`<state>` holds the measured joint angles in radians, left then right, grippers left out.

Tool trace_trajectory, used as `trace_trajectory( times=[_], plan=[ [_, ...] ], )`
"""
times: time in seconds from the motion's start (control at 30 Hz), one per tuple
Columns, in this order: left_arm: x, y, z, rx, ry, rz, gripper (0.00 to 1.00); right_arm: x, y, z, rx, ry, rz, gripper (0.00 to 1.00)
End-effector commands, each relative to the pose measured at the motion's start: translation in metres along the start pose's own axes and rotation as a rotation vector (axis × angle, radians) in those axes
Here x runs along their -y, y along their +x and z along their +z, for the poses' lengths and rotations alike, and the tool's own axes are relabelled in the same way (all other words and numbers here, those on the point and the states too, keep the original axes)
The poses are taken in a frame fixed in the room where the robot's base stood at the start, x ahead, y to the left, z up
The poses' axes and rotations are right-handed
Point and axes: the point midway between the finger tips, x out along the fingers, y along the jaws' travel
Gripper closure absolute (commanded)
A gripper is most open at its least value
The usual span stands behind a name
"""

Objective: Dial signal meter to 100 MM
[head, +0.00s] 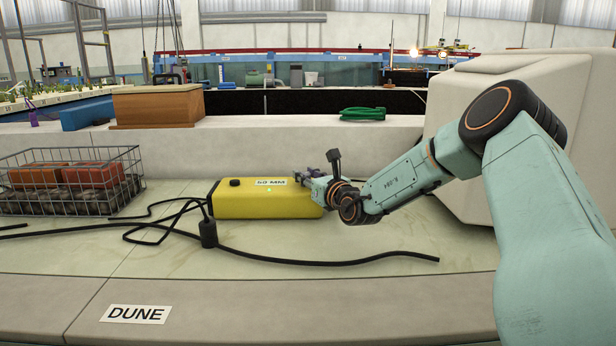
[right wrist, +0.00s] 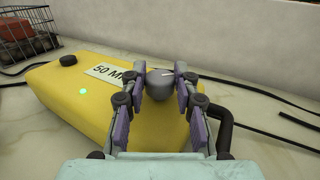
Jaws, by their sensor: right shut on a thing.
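The signal meter is a yellow box (head: 240,203) on the pale counter, left of my right arm in the head view. It also fills the middle of the right wrist view (right wrist: 75,100). A white label (right wrist: 112,75) on its top reads "50 M", the rest hidden by a finger; a green light is lit beside it. A grey knob (right wrist: 163,84) with a white pointer mark stands at its right end. My right gripper (right wrist: 163,79) is shut on the knob, one purple-padded finger on each side. In the head view the right gripper (head: 308,178) covers the knob. My left gripper is not in view.
A wire basket (head: 110,195) with bricks stands at the left. Black cables (head: 330,262) and a cylindrical black plug (head: 208,233) lie in front of the meter. A large beige block rises at right.

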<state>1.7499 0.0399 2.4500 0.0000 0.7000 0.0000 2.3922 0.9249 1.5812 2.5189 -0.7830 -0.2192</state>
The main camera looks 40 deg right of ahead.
Motion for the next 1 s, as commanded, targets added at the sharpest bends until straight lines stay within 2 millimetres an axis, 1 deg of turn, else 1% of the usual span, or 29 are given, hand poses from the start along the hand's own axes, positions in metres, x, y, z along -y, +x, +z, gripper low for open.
trace_trajectory(
  times=[0.03,0.27,0.67,0.7,0.93,1.0],
  plan=[
    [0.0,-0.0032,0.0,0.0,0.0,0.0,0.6,-0.0023,0.0005,0.0029,0.002,-0.003,-0.016,1.0],
    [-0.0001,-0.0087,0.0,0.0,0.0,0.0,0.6,-0.0016,0.0001,0.0019,0.0,-0.006,-0.09,1.0],
    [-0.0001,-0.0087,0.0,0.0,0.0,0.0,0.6,-0.0003,-0.0005,-0.0001,-0.001,-0.005,-0.105,1.0],
    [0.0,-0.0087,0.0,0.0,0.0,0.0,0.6,-0.0003,-0.0006,-0.0002,-0.001,-0.005,-0.105,0.67],
    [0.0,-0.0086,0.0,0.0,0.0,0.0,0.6,-0.0005,-0.0006,-0.0005,-0.002,-0.004,-0.104,0.47],
    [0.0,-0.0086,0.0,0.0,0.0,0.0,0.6,-0.0005,-0.0006,-0.0006,-0.002,-0.004,-0.104,0.46]
  ],
)
